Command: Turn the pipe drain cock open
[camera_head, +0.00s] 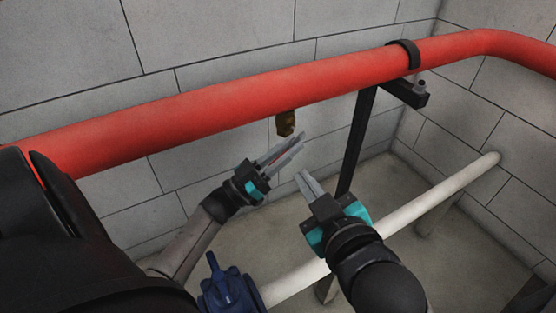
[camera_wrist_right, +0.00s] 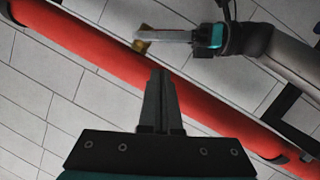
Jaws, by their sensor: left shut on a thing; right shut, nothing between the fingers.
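The brass pipe drain cock (camera_head: 286,122) hangs under the red pipe (camera_head: 200,110) in the head view. It also shows as a small brass piece in the right wrist view (camera_wrist_right: 143,38). My left gripper (camera_head: 300,141) is just below and to the right of the cock's body, shut on its lever. A thin red strip shows between the fingers, which hide most of the lever. In the right wrist view, my left gripper (camera_wrist_right: 168,36) reaches the cock from the right. My right gripper (camera_head: 302,175) is shut and empty, apart from the cock and lower.
A black post (camera_head: 357,140) with a bracket and clamp supports the red pipe. A white pipe (camera_head: 435,200) runs low across the floor. A blue valve (camera_head: 230,290) stands at the bottom. Grey block walls close the back and right.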

